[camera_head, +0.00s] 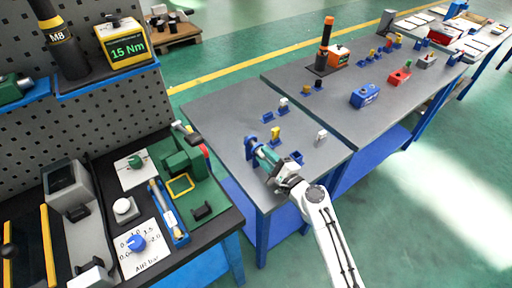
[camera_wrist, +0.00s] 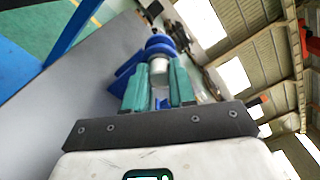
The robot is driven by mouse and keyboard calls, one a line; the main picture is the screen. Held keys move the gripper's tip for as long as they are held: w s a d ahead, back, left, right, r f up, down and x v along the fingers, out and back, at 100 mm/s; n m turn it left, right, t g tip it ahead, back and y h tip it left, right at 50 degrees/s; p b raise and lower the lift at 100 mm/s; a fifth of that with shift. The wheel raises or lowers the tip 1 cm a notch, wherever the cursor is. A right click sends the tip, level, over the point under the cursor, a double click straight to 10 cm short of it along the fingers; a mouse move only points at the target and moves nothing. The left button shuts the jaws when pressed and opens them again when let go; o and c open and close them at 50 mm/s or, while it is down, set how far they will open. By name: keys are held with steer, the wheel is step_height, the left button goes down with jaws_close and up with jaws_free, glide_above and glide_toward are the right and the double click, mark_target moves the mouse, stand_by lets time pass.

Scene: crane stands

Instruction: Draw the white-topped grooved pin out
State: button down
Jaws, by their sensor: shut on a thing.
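My gripper (camera_head: 264,156) reaches over the near grey table at a blue upright holder (camera_head: 249,147). In the wrist view, its green fingers (camera_wrist: 159,88) are shut on a pale, silvery-white cylindrical pin (camera_wrist: 158,67). The pin lies in line with the round blue holder (camera_wrist: 160,43) just beyond the fingertips. The fingers hide much of the pin, so its grooves do not show. I cannot tell how deep it sits in the holder, or whether it is clear of it.
A yellow-topped piece (camera_head: 275,134), a white-topped piece (camera_head: 322,135) and another white-topped piece (camera_head: 283,102) stand nearby. A low blue block (camera_head: 297,158) is just right of my gripper. The far table carries a blue box (camera_head: 365,95). The near table's left part is clear.

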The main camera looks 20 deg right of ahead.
steer(key=shift+s, duration=0.15)
steer(key=shift+v, duration=4.9)
